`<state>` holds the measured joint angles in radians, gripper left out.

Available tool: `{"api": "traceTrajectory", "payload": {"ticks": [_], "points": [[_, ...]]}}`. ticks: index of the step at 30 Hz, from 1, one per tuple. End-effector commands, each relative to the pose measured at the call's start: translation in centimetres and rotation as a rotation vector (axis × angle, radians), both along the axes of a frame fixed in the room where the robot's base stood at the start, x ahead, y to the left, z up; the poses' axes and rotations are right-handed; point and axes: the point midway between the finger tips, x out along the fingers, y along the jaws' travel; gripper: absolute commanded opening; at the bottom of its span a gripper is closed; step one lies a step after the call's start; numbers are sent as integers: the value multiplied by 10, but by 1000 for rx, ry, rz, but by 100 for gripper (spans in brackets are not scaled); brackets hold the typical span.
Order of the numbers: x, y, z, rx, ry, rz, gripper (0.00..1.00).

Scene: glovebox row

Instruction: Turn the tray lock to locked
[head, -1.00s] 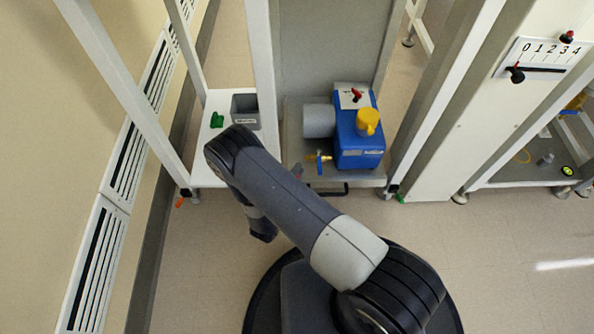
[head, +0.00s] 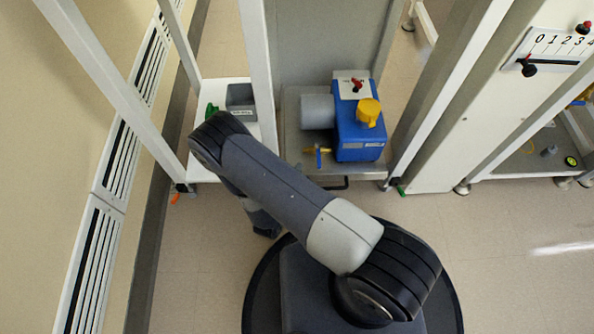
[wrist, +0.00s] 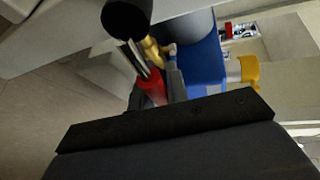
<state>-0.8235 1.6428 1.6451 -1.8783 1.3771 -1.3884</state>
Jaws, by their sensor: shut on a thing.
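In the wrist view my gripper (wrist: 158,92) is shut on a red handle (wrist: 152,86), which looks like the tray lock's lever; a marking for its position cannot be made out. In the head view my arm hides the gripper and this handle. The grey tray (head: 345,171) lies low in the middle bay, with a dark bar handle (head: 332,184) at its front. The tray carries a blue pump (head: 358,135).
The pump has a grey cylinder (head: 317,111), a yellow cap (head: 368,111) and a brass valve with a blue handle (head: 318,154). A grey bin (head: 241,98) stands on the left shelf. White frame posts flank the bay. Floor at the right is clear.

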Motion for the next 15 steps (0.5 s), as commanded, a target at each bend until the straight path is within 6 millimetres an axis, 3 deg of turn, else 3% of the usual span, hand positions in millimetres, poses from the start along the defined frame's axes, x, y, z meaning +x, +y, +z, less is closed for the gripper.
{"api": "traceTrajectory", "payload": {"ticks": [13,14,15], "points": [[1,1,-1,13,0,3,0],[1,1,-1,13,0,3,17],[1,1,-1,13,-1,2,20]]}}
